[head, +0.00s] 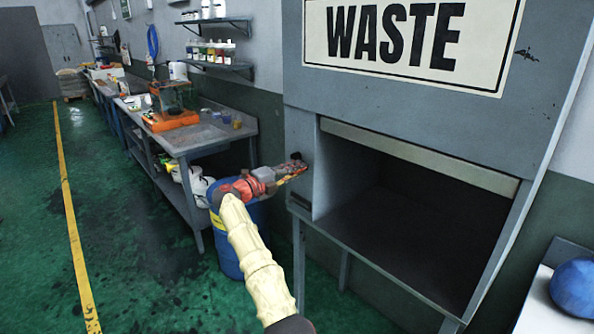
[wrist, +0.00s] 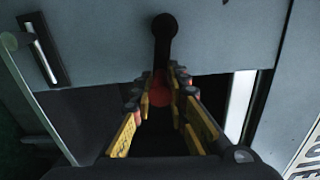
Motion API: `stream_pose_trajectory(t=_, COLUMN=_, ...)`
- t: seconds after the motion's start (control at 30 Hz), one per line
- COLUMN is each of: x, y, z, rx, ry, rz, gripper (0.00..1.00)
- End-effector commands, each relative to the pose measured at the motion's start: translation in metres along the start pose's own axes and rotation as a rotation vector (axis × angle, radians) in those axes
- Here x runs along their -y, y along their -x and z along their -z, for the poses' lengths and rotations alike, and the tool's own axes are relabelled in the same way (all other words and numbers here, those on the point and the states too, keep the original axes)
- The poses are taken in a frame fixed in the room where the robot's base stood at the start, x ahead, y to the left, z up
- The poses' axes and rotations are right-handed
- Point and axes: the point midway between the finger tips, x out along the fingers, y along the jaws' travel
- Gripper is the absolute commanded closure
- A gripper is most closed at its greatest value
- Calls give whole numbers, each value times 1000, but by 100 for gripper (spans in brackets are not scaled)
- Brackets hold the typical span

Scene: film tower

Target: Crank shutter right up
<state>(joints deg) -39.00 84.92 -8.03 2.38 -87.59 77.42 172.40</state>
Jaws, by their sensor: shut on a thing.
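The grey waste cabinet (head: 300,60) stands at the right in the head view, under a WASTE sign. Its pale shutter (head: 420,158) shows as a strip along the top of the opening, and the dark space below it is open. The black crank (wrist: 165,35) is on the cabinet's face and ends in a red knob (wrist: 160,94). In the head view, the crank (head: 296,156) is a small dark shape left of the opening, partly hidden by my gripper. My gripper (head: 295,168) has its yellow-sided fingers (wrist: 162,88) on both sides of the red knob, shut on it.
A blue barrel (head: 226,243) stands behind my arm, close to the cabinet. A long workbench (head: 190,138) with an orange machine runs along the wall at left. A blue ball-like object (head: 575,287) rests at far right. The green floor at left is clear.

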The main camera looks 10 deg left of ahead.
Motion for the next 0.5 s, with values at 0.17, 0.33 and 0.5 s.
stream_pose_trajectory(t=0.17, x=-8, y=2, z=-3, rx=11, ry=-4, rz=-5, gripper=100)
stream_pose_trajectory(t=0.33, x=-9, y=2, z=-2, rx=11, ry=-16, rz=-5, gripper=100)
stream_pose_trajectory(t=0.5, x=-9, y=2, z=-1, rx=9, ry=-23, rz=-4, gripper=100)
